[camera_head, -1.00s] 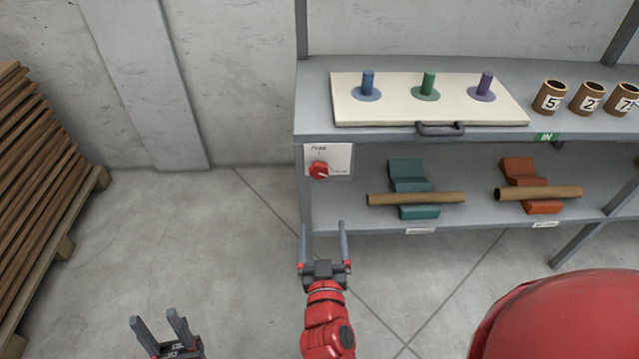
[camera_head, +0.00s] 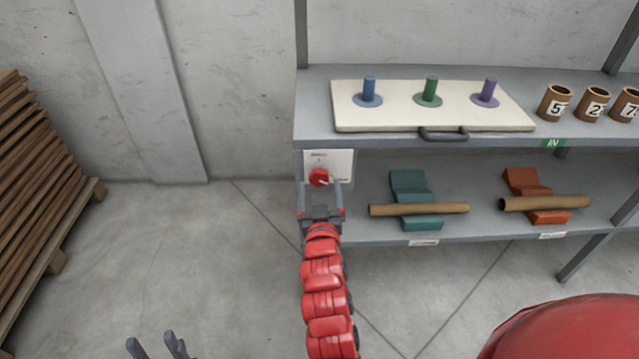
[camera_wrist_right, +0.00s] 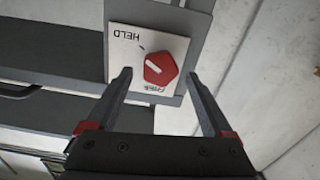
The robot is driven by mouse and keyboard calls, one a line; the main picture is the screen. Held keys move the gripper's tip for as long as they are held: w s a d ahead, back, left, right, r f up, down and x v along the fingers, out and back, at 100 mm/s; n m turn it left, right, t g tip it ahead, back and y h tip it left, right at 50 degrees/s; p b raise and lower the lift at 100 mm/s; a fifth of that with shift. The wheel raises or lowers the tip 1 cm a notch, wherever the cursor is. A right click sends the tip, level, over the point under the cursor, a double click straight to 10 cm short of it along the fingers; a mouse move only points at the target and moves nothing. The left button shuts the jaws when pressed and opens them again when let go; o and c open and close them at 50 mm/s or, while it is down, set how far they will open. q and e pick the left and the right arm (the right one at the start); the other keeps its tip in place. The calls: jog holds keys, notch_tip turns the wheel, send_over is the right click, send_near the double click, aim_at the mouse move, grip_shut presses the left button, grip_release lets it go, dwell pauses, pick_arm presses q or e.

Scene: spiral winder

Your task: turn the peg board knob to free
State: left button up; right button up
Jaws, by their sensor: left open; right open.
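The red knob (camera_head: 319,177) sits on a white label plate (camera_head: 341,163) at the shelf's left front, below the peg board (camera_head: 433,117). In the right wrist view the red knob (camera_wrist_right: 161,69) carries a white pointer line, with "HELD" printed on one side and smaller lettering near the other. My right gripper (camera_head: 320,184) is open, its fingers at either side of the knob in the head view. In the wrist view the fingertips (camera_wrist_right: 158,74) are spread around the knob's sides, apart from it. My left gripper (camera_head: 155,346) is open and empty at the bottom left, partly cut off.
The peg board bears blue, green and purple pegs and has a dark handle (camera_head: 443,134). Numbered brown cups (camera_head: 555,103) stand at the right. Tubes (camera_head: 419,209) lie on teal and orange cradles on the lower shelf. Stacked wood (camera_head: 40,180) stands at left; the floor between is clear.

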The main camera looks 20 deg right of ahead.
aim_at(319, 176)
jog(key=shift+x, duration=1.4)
grip_shut()
